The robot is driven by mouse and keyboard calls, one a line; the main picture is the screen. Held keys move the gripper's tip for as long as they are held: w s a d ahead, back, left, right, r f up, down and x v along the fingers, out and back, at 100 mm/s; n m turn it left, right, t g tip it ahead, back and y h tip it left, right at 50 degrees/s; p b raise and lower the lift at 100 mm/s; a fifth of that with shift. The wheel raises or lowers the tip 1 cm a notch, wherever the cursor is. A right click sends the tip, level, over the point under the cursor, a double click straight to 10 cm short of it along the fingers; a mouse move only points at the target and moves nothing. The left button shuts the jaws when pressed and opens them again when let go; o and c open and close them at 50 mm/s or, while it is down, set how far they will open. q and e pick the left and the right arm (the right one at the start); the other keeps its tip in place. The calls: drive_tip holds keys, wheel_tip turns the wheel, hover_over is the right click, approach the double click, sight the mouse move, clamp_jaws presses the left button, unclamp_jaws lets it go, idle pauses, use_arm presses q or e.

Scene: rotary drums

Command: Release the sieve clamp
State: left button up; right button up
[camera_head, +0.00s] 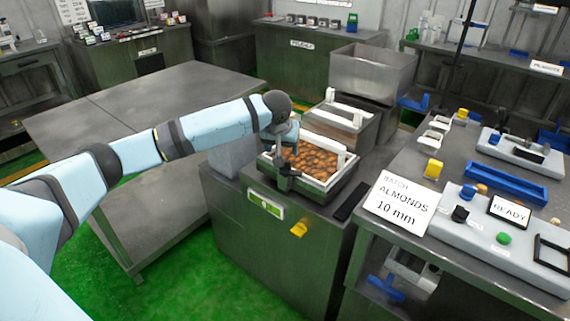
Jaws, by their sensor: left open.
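The sieve (348,176) is a pale-rimmed tray full of brown almonds, set on top of a dark steel cabinet. A dark clamp-like part (286,182) stands at the sieve's front left edge. My left arm reaches in from the left. My left gripper (287,158) points down just above this dark part, at the sieve's near left side. It is open; its fingers are small and dark, and I cannot tell whether they touch the part. The gripper hides the sieve's left corner. My right gripper is not in view.
A second tray (336,119) and a steel bin (372,76) stand behind the sieve. At right, a bench holds a batch card (398,201), a control panel with a READY sign (507,211) and a blue tray (506,183). An empty steel table (150,100) lies at left.

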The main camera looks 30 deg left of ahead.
use_arm(q)
drive_tip(key=b+x, duration=0.1)
drive_tip(key=x, duration=0.7)
drive_tip(key=shift+w+f, duration=0.15)
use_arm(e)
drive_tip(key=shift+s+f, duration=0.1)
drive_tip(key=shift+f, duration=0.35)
use_arm(q)
drive_tip(key=c, duration=0.9)
drive_tip(key=r+m+p, duration=0.1)
drive_tip(key=p, duration=0.3)
drive_tip(key=m+h+p, duration=0.1)
drive_tip(key=m+p, duration=0.1)
drive_tip(key=p, duration=0.1)
drive_tip(key=shift+f, duration=0.1)
drive_tip(key=shift+f+m+h+p, duration=0.15)
drive_tip(key=shift+m+h+p, duration=0.25)
drive_tip(key=shift+m+p, duration=0.5)
drive_tip(key=shift+f, duration=0.1)
drive_tip(key=shift+f+m, duration=0.1)
drive_tip(key=shift+m, duration=0.3)
drive_tip(key=shift+t, duration=0.3)
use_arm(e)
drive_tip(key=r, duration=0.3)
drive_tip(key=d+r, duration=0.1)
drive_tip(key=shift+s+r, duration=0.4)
